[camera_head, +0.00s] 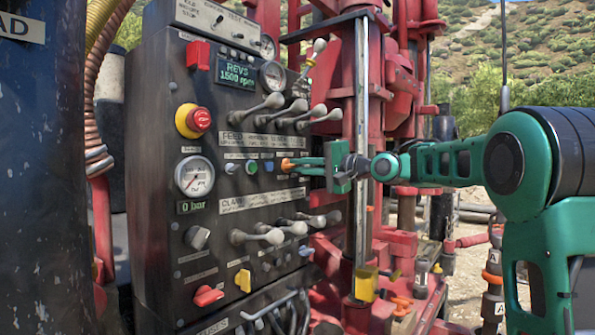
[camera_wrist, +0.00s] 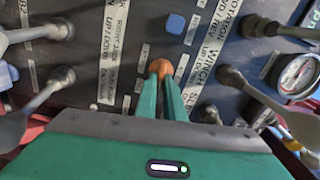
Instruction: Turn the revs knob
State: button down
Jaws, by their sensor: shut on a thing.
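A dark control panel (camera_head: 225,140) stands left of centre in the head view. A small orange knob (camera_head: 286,164) sits in the panel's middle row. My gripper (camera_head: 295,164) reaches in from the right, its fingers shut on this knob. In the wrist view the orange knob (camera_wrist: 160,67) shows between and beyond the tips of my gripper (camera_wrist: 161,80). The fingers hide part of it, and its label cannot be read clearly. A green-lit display (camera_head: 237,73) near the panel top reads "REVS 1500 rpm".
Levers (camera_head: 262,108) project above the held knob, and more levers (camera_head: 262,234) project below. A blue button (camera_wrist: 175,23) is close by. A red emergency button (camera_head: 194,120) and a pressure gauge (camera_head: 195,176) are at left. Red rig machinery (camera_head: 400,100) stands behind my arm.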

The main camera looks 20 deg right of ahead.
jog(key=shift+w+d+f+m, duration=0.1)
jog(key=shift+d+f+m, duration=0.1)
jog(key=shift+m, duration=0.1)
jog(key=c, duration=1.9)
grip_release()
jog(key=shift+o, duration=0.2)
jog(key=shift+r, duration=0.1)
jog(key=v, duration=1)
jog(key=shift+s+d, duration=0.15)
jog(key=shift+s, duration=0.15)
